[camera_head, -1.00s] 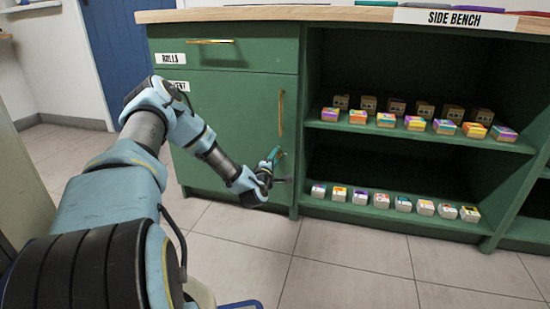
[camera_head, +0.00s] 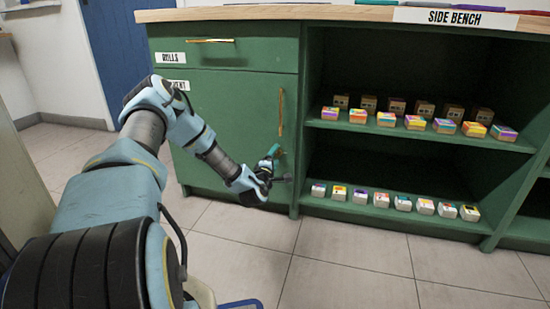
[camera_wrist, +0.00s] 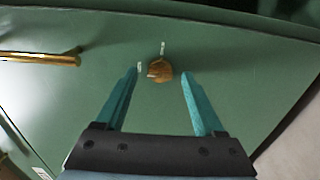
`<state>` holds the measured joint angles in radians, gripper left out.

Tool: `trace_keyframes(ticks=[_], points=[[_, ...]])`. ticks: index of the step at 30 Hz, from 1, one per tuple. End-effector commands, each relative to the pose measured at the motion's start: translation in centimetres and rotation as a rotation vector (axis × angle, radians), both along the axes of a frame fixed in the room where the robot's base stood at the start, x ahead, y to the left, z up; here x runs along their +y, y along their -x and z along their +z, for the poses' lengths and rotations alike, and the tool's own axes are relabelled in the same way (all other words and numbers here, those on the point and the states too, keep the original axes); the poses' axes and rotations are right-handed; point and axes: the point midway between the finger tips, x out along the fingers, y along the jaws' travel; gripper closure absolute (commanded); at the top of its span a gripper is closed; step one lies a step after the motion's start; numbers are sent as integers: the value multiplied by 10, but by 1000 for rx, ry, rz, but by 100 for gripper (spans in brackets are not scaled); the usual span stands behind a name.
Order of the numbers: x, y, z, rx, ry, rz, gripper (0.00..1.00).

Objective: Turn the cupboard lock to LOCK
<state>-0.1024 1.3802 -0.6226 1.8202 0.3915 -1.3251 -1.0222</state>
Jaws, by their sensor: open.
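The green cupboard door (camera_head: 225,125) stands shut under the drawer. In the wrist view the lock is a small round brass-coloured knob (camera_wrist: 160,70) on the door (camera_wrist: 105,75). Two small pale labels sit by it, one at its upper left and one beyond it; I cannot read them. My gripper (camera_wrist: 158,80) is open, with its teal fingers on either side of the knob and visible gaps to both. It does not hold the knob. In the head view my gripper (camera_head: 279,164) is low at the door's right side and hides the lock.
A long brass handle (camera_wrist: 40,59) lies to the left of the knob in the wrist view; it stands upright on the door in the head view (camera_head: 281,112). Open shelves with several small boxes (camera_head: 415,123) are to the right. The tiled floor (camera_head: 340,255) in front is clear.

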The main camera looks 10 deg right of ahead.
Motion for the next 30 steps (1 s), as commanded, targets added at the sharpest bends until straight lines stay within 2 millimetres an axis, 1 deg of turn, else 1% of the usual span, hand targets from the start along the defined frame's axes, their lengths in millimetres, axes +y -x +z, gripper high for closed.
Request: trace_keyframes(ticks=[5, 12, 18, 23, 30], points=[[10, 18, 2, 5, -2, 0, 30], [33, 61, 2, 5, -1, 0, 30], [47, 86, 1, 3, -1, 0, 30], [52, 93, 0, 2, 0, 1, 30], [52, 94, -1, 1, 0, 0, 30]])
